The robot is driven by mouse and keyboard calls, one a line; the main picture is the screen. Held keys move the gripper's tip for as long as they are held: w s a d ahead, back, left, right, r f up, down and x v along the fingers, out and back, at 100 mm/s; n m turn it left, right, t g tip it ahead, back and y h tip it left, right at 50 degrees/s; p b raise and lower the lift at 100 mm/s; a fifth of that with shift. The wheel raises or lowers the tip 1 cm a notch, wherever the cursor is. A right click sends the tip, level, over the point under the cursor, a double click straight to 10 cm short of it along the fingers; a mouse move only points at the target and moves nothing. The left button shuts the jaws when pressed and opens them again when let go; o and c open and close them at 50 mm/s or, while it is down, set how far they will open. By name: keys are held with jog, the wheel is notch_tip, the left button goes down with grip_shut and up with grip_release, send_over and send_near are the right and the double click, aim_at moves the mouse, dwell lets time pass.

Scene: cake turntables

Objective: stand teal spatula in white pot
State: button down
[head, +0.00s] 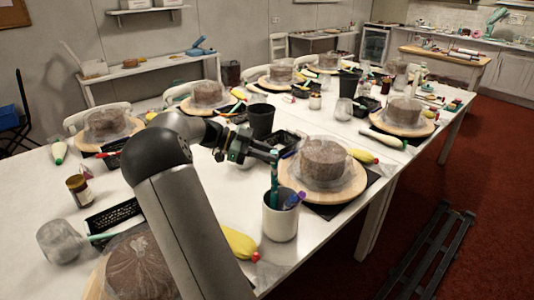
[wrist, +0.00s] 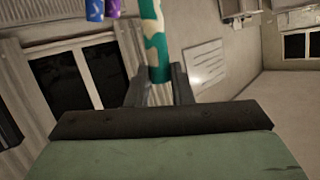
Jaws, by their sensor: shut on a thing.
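The white pot (head: 280,223) stands upright on the near part of the table. The teal spatula (head: 274,178) is upright over the pot, and its lower end is hidden at the pot's mouth. I cannot tell how deep it reaches. My gripper (head: 275,157) is above the pot, shut on the spatula. In the wrist view its fingers (wrist: 158,92) close on a teal and cream patterned handle (wrist: 153,40). A purple and blue tool (head: 294,200) leans at the pot's right rim; blue (wrist: 95,10) and purple (wrist: 113,8) ends show in the wrist view.
A cake on a wooden turntable (head: 292,190) stands close behind the pot. A yellow piping bag (head: 240,243) lies left of it. The table's right edge is near.

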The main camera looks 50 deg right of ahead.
jog(key=shift+f, duration=0.35)
jog(key=c, duration=1.2)
grip_release()
jog(key=shift+w, duration=0.1)
jog(key=b+v, duration=0.1)
jog(key=v, duration=1.6)
jog(key=shift+w, duration=0.15)
